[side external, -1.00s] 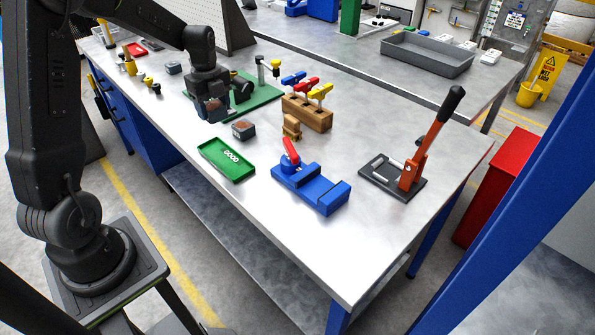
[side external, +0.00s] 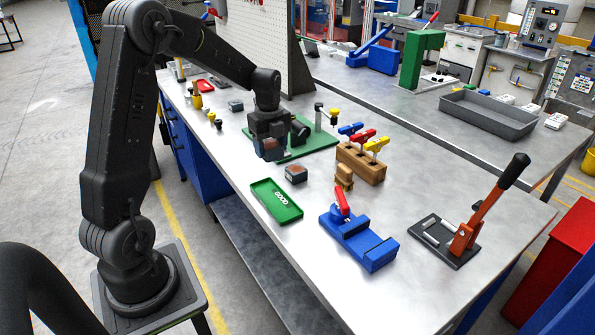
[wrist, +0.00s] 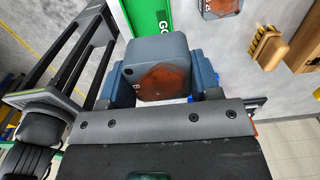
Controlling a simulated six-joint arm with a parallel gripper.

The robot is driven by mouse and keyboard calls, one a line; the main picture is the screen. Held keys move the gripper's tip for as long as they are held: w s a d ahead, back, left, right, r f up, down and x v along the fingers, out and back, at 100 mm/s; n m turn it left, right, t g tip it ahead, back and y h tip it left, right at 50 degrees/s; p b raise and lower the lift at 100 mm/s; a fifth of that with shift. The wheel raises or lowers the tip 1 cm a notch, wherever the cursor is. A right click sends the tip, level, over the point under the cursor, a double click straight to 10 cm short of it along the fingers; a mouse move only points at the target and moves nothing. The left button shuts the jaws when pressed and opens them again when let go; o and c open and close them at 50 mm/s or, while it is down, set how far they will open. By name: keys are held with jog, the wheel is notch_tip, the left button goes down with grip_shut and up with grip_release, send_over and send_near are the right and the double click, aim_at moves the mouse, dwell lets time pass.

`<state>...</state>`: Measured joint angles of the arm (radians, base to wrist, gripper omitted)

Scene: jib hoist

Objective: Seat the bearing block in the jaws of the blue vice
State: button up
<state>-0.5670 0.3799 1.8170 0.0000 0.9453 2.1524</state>
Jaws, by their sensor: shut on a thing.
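My gripper (side external: 268,152) is shut on a bearing block (wrist: 160,68), grey-blue with a rust-brown face and partly readable lettering, seen between the fingers in the wrist view. In the side view the held block is mostly hidden by the gripper, which is above the bench near the green base plate. The blue vice (side external: 372,250) with a red handle (side external: 342,201) is on the bench, to the right of and nearer than my gripper, well apart from it. A second similar block (side external: 296,174) sits on the bench; it also shows in the wrist view (wrist: 219,6).
A green tray marked GOOD (side external: 265,190) lies left of the vice. An orange lever press (side external: 465,238) stands right. The bench's front right is clear.

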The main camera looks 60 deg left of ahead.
notch_tip(320, 180, up, 5)
jog(key=shift+w+d+f, duration=0.1)
jog(key=shift+f, duration=0.1)
jog(key=w+d, duration=0.6)
jog(key=d, duration=0.7)
send_over(366, 242)
jog(key=shift+f, duration=5.7)
jog(key=shift+f, duration=1.5)
jog(key=o, duration=1.4)
